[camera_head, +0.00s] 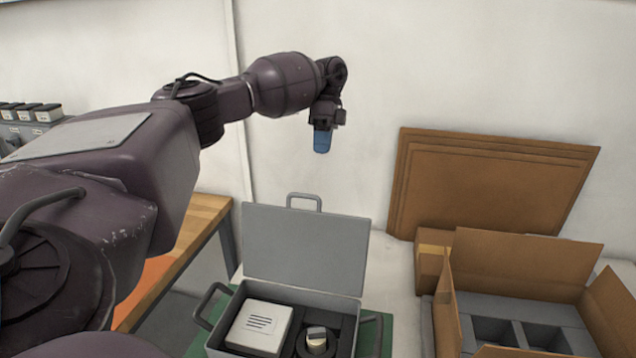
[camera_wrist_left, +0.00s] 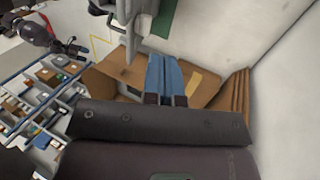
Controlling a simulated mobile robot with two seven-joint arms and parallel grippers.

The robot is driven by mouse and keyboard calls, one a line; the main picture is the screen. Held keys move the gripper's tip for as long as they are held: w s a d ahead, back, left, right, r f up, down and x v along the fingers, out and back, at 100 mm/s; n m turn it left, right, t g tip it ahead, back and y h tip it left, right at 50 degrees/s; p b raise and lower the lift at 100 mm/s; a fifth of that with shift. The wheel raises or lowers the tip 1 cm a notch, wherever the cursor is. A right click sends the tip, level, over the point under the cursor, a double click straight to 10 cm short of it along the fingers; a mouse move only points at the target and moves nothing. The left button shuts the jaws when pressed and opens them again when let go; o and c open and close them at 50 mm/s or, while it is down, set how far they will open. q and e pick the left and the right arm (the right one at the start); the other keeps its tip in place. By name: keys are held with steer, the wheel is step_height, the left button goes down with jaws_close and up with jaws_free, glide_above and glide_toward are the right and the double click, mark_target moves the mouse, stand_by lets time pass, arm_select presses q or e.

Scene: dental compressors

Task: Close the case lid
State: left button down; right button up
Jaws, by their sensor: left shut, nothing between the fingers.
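The grey case (camera_head: 293,290) stands in the lower middle of the head view, with handles on its sides. Its lid (camera_head: 305,247) is open and stands up at the back, with a small handle on its top edge. Inside the case are a white box (camera_head: 259,327) with dark slots and a round dark part with a metal top (camera_head: 317,339). My left gripper (camera_head: 321,142) is above and behind the lid, apart from it, blue fingertips down. In the left wrist view its blue fingers (camera_wrist_left: 165,75) are together and empty.
An open cardboard box (camera_head: 520,262) with grey dividers stands to the right of the case. Flat brown cardboard sheets (camera_head: 490,180) lean on the white wall behind it. A green mat (camera_head: 377,336) lies under the case. A wooden bench (camera_head: 190,240) is at left.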

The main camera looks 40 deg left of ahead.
arm_select(q)
steer(key=s+d+f+p, duration=0.2)
steer(key=s+d+f, duration=0.1)
steer(key=s+f, duration=0.3)
steer(key=shift+d+f, duration=0.15)
steer(key=shift+f, duration=0.35)
arm_select(e)
steer(key=shift+s+r, duration=0.15)
steer(key=shift+r, duration=0.65)
arm_select(q)
steer(key=shift+s, duration=0.15)
arm_select(e)
steer(key=shift+d+r, duration=0.1)
steer(key=shift+r, duration=0.05)
